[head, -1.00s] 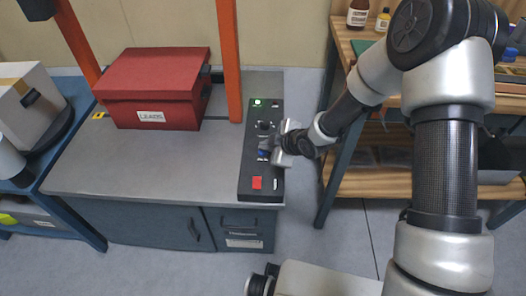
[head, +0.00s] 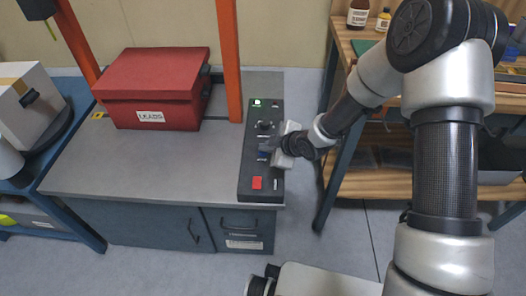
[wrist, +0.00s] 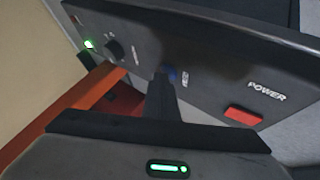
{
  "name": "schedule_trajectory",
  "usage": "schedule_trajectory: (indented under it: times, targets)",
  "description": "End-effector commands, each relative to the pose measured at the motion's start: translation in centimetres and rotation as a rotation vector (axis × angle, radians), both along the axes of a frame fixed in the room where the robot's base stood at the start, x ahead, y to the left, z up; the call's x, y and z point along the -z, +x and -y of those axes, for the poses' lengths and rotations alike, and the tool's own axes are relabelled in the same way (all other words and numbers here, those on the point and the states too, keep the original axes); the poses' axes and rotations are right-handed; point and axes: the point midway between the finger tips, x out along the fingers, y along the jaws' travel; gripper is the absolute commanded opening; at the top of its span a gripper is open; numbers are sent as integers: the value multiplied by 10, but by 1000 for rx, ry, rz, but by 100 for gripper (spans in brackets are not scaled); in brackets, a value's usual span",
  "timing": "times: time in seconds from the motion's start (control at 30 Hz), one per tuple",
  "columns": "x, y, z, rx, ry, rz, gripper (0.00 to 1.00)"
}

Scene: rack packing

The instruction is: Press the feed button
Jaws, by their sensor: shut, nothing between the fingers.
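The feed button (wrist: 171,73) is blue and sits in the middle of a black control panel (wrist: 215,50) in the wrist view. In the head view the blue button (head: 263,154) shows beside my fingers on the panel (head: 247,180). My gripper (wrist: 163,85) is shut and empty, its fingertips pointing at the button and covering part of it. In the head view my gripper (head: 267,146) reaches in from the right, over the panel. The fingertips are at or very near the button; I cannot tell whether they touch it.
The panel also has a red power switch (wrist: 243,116), a black knob (wrist: 114,48) and a lit green lamp (wrist: 89,44). A wooden shelf (head: 365,190) stands at right.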

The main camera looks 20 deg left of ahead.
Motion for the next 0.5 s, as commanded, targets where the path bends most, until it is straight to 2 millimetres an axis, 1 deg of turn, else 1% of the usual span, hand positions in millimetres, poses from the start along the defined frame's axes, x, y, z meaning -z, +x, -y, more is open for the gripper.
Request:
schedule_trajectory:
  times: [0.13,0.37,0.5]
  targets:
    - [-3,0,1,1,-1,-1,0]
    - [-15,0,1,1,-1,0,0]
    - [-16,0,1,0,-1,-1,0]
